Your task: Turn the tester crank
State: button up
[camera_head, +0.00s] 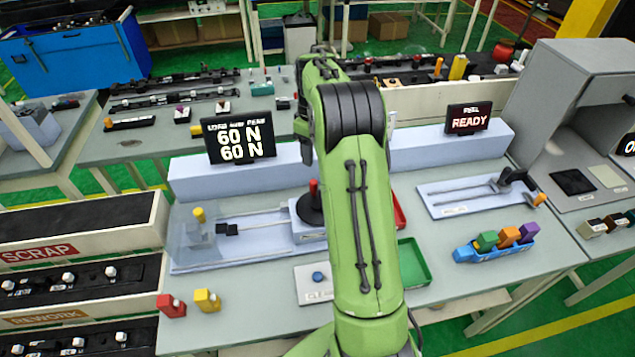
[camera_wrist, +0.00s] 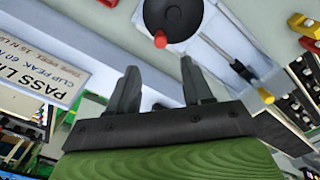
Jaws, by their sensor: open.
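The tester crank is a black disc (camera_head: 309,210) with an upright red knob (camera_head: 313,188), on the right end of the pale tester (camera_head: 245,240) left of my arm. In the wrist view the crank disc (camera_wrist: 183,14) is at the top, with its red knob (camera_wrist: 160,40) just beyond the fingertips. My gripper (camera_wrist: 160,67) is open and empty; its two black fingers point toward the knob, apart from it. In the head view I cannot make out the fingers.
The load display (camera_head: 238,138) reads 60 N twice. Another display (camera_head: 468,119) reads READY. Red (camera_head: 171,305) and yellow (camera_head: 207,299) clips stand at the front left. A green tray (camera_head: 413,262) and a blue holder (camera_head: 495,246) with coloured clips lie right of my arm.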

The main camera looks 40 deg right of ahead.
aim_at(314, 181)
notch_tip(314, 181, down, 13)
jog(key=shift+w+r, duration=0.1)
jog(key=shift+r, duration=0.1)
jog(key=shift+a, duration=0.1)
grip_shut()
